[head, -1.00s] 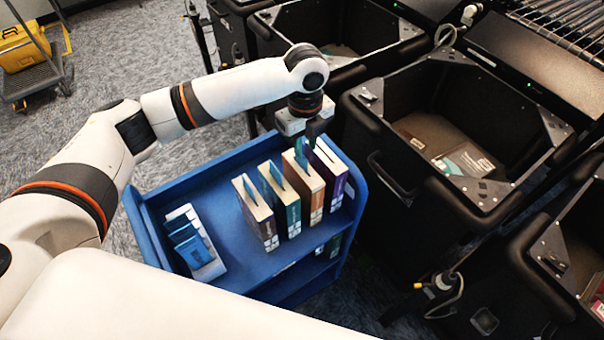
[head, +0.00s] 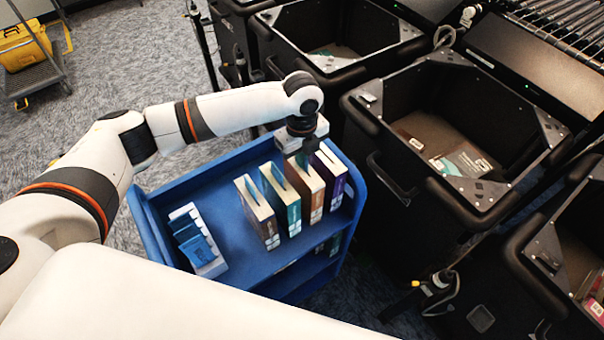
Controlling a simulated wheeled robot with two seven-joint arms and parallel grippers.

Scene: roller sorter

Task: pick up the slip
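Several upright books stand in a row on the blue cart (head: 160,185): a dark one (head: 270,232), a teal one (head: 292,215), a brown one (head: 315,205) and a purple one (head: 336,192). Thin slips show along the tops of some of them, such as the teal-blue slip in the left book (head: 250,190). My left gripper (head: 307,156) points down at the tops of the brown and purple books. Its fingertips are small and dark, so I cannot tell whether they hold a slip. My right gripper is out of view.
The cart top between rack and books is clear.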

